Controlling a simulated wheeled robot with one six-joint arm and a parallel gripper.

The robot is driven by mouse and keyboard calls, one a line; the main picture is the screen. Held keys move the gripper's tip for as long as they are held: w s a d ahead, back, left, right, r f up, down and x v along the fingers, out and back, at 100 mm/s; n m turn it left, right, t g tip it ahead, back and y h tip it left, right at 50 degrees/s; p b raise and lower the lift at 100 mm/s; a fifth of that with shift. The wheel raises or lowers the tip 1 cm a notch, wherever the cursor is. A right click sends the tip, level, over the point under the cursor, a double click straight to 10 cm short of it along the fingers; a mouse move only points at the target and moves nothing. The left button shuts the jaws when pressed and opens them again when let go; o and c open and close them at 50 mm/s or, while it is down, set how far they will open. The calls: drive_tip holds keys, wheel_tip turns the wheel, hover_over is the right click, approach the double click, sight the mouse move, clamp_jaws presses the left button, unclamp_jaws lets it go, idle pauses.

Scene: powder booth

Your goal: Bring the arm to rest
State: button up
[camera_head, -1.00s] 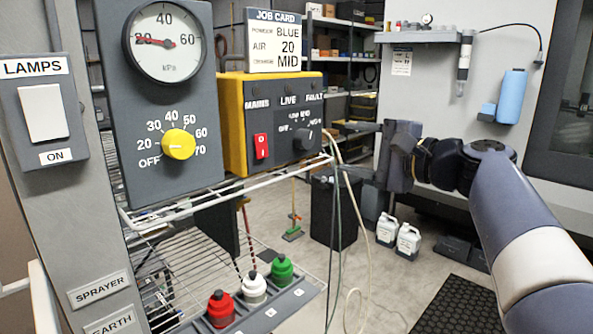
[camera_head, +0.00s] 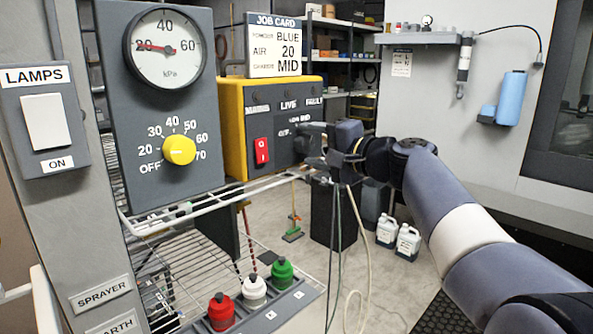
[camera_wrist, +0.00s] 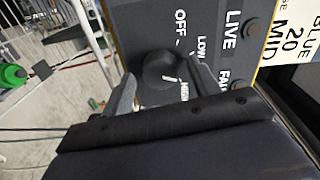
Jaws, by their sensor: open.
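My gripper (camera_head: 314,141) is in front of the right part of the yellow-edged control box (camera_head: 232,125) and hides its knob in the head view. In the wrist view, my gripper (camera_wrist: 162,74) is open, with one finger on each side of the dark round knob (camera_wrist: 155,66). Whether the fingers touch the knob I cannot tell. The knob's white mark points towards the lower right of the picture, near the HIGH label. My arm reaches in from the lower right of the head view.
The gauge panel with its yellow dial (camera_head: 179,150) and a red switch (camera_head: 262,151) are left of my gripper. A wire shelf (camera_head: 215,198) runs below the box. Red, white and green bottles (camera_head: 281,272) stand lower down. Open floor (camera_head: 385,275) shows below my arm.

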drive_tip(key=n, duration=0.3)
drive_tip(key=shift+b, duration=0.35)
drive_tip(key=n, duration=0.7)
drive_tip(key=shift+t, duration=0.3)
drive_tip(key=shift+n+p, duration=0.95)
drive_tip(key=shift+n, duration=0.85)
drive_tip(key=shift+b+v, duration=0.55)
drive_tip(key=shift+v, duration=0.65)
